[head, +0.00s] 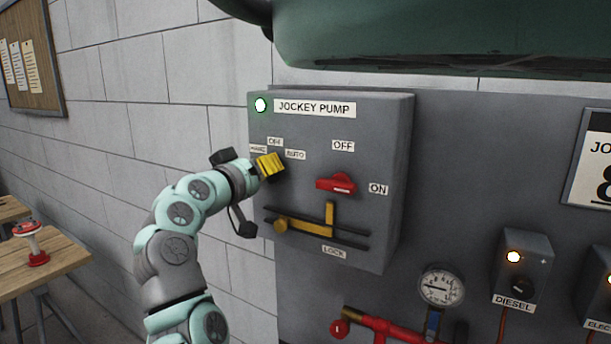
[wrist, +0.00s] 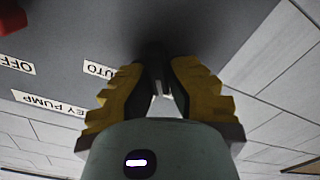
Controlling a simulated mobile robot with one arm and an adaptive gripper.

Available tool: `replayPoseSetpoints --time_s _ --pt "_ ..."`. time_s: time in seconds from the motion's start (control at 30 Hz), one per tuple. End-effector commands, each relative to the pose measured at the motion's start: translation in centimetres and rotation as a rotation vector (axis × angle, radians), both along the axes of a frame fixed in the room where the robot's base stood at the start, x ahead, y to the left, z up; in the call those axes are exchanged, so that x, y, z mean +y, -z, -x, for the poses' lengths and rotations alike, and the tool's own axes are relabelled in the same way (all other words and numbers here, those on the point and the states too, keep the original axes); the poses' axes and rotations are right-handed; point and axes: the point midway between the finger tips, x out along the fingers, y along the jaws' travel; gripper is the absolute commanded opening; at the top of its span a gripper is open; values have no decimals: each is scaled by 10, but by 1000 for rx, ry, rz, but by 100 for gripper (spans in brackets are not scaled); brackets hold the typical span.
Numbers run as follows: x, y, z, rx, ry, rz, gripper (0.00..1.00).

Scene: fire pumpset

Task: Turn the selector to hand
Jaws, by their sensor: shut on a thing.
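The grey jockey pump panel (head: 385,215) fills the middle of the head view. Its selector has labels OFF (head: 275,142), AUTO (head: 295,155) and a partly covered one at the left (head: 258,149). My gripper (head: 276,164) with yellow fingers is at the selector, below these labels. In the wrist view my gripper (wrist: 160,88) has its fingers closed around the dark selector knob (wrist: 155,58), upside down in the picture. The fingers hide most of the knob, so I cannot tell which label it points to.
Right of the selector is a red switch (head: 337,184) with OFF and ON labels. Below is a yellow lock lever (head: 305,228) on a slide. A green light (head: 260,105) is lit at the top left. A green tank (head: 440,35) overhangs the panel.

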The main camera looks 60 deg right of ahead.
Motion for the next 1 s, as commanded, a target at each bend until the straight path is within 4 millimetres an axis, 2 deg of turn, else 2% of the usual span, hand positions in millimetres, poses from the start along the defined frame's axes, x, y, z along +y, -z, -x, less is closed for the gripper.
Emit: replayPoseSetpoints --time_s 0.4,0.97,1.0 --pt "-1 6 -1 204 1 4 0" --pt "-1 6 -1 234 2 5 0" --pt "-1 6 -1 234 2 5 18"
